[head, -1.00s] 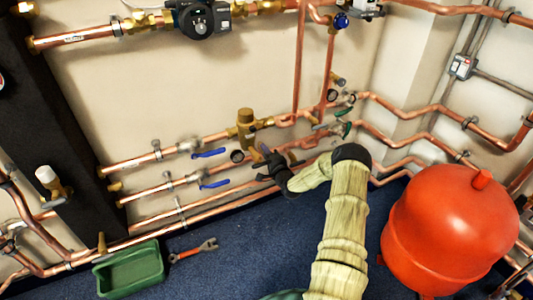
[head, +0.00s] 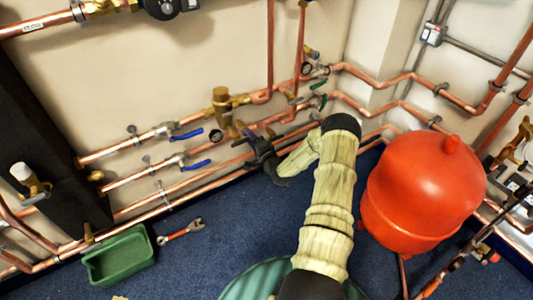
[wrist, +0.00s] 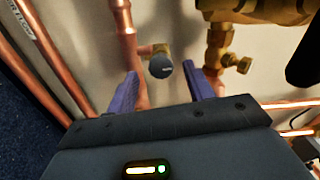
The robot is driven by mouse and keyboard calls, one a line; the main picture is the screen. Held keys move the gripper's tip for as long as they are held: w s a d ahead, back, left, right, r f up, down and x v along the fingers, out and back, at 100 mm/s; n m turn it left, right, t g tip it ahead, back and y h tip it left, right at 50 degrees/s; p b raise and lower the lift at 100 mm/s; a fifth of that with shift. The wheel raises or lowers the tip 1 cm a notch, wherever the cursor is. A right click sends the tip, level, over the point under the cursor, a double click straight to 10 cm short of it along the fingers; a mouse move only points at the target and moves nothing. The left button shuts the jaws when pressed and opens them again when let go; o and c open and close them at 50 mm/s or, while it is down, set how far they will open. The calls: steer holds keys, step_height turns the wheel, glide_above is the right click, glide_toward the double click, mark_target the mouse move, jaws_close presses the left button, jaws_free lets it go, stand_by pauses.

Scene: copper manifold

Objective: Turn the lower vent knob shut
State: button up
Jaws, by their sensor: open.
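A round dark grey knob (wrist: 160,67) on a small brass fitting shows in the wrist view, beside a vertical copper pipe. I take it for the lower vent knob; its turn position is not readable. My gripper (wrist: 160,71) is open, with one purple finger to the left of the knob and one to the right. The knob appears between and beyond the fingertips, with no contact visible. In the head view my gripper (head: 250,134) is at the lower pipes by the wall, and I cannot make out this knob there.
A red tank (head: 422,195) stands right of my arm. A green tray (head: 118,258) and wrench (head: 182,231) lie on the floor.

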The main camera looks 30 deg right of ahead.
steer(key=s+p, duration=0.2)
steer(key=s, duration=0.9)
steer(key=shift+s+d+p, duration=0.2)
steer(key=shift+d+p, duration=0.1)
